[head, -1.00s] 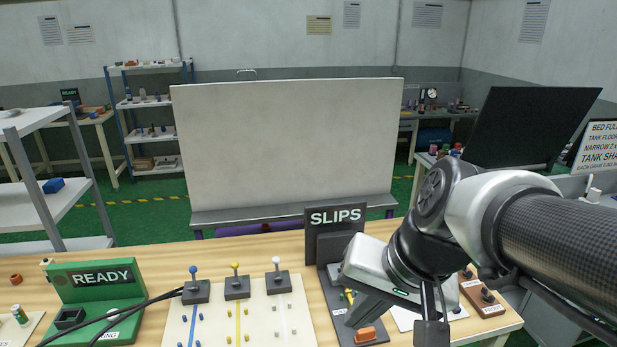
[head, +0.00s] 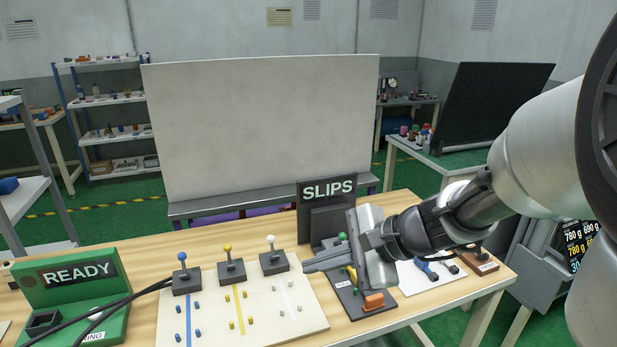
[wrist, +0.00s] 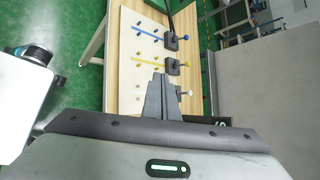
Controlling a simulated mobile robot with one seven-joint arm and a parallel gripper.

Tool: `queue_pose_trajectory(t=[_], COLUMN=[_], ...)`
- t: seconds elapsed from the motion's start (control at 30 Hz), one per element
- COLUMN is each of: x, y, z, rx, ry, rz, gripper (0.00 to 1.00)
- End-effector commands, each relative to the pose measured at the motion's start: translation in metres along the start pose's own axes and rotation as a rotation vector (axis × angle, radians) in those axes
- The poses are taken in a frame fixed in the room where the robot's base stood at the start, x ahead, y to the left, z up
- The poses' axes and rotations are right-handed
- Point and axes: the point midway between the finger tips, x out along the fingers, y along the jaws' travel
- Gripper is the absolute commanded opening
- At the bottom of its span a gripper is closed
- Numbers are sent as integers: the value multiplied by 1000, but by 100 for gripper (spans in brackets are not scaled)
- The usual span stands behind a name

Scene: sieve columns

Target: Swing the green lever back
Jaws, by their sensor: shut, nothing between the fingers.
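My gripper (head: 308,265) is shut and empty, pointing left just right of the white-knobbed lever (head: 271,243). In the wrist view its closed fingertips (wrist: 162,76) are over the pale board, near the white knob (wrist: 189,93). A small green knob (head: 343,237) shows behind my gripper at the SLIPS stand; my gripper hides what is below it, so I cannot tell if it is a lever. The levers in plain view have blue (head: 182,257), yellow (head: 227,248) and white knobs, on dark blocks along the back of the pegged board (head: 262,320).
The dark SLIPS stand (head: 326,190) rises behind my gripper; an orange block (head: 373,301) lies on its base. The green READY stand (head: 110,270) and black cables are at left. A big pale panel (head: 260,130) stands beyond the table.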

Motion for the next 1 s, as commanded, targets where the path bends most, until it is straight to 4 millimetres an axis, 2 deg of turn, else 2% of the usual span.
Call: queue_pose_trajectory(t=[0.03, 0.1, 0.17, 0.2, 0.3, 0.4, 0.5, 0.63, 1.0], x=[20, 35, 44, 49, 56, 58, 57, 55, 56], y=[1, -11, -18, -22, -24, -20, -15, -13, -14], z=[-33, -72, -109, -134, -194, -242, -274, -291, -292], rx=[126, 305, 453, 545, 748, 899, 995, 1049, 1052], ry=[-15, -34, -44, -48, -52, -49, -45, -41, -41], rz=[-63, -168, -259, -320, -453, -560, -632, -675, -678], gripper=[0, 0, 0, 0, 0, 0, 0, 0, 0])
